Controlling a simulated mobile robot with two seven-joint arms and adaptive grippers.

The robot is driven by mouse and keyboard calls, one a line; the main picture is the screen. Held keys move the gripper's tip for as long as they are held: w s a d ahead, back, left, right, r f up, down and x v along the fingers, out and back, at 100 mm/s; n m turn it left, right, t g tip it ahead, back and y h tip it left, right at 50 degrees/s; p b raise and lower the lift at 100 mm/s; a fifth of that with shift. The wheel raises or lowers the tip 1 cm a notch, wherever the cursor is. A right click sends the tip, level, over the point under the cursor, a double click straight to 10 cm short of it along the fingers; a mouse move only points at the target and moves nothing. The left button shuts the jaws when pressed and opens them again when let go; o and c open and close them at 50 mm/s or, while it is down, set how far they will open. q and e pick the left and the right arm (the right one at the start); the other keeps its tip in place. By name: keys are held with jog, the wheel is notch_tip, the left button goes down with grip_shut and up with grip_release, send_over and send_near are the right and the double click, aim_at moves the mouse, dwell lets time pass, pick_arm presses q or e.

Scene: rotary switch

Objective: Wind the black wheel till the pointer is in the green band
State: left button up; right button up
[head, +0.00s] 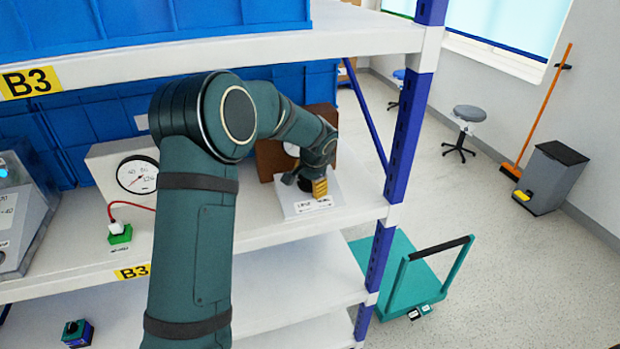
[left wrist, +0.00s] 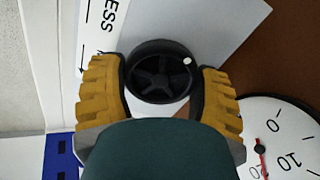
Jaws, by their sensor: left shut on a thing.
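My left gripper (head: 319,187), with yellow finger pads, is low over a white plate (head: 298,211) on the shelf. In the left wrist view its two pads (left wrist: 162,88) are on either side of the black wheel (left wrist: 160,68) and shut on it. The wheel has several spokes and a small white dot at its upper right. A white round gauge (left wrist: 287,128) shows in part at the lower right, with a red pointer (left wrist: 262,150). No green band shows on the visible part. In the head view my arm hides most of this gauge and the wheel.
A second gauge (head: 138,174) on a pale box stands left on the shelf, near a green block (head: 119,234) with a red cable. A brown panel (head: 272,160) stands behind the plate. A blue post (head: 400,150) rises at the shelf's right end.

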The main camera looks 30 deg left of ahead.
pick_arm(q)
jog(key=shift+r+m, duration=0.15)
jog(key=shift+m, duration=0.35)
jog(key=o, duration=1.2)
jog(key=v, duration=1.2)
jog(key=shift+s, duration=0.1)
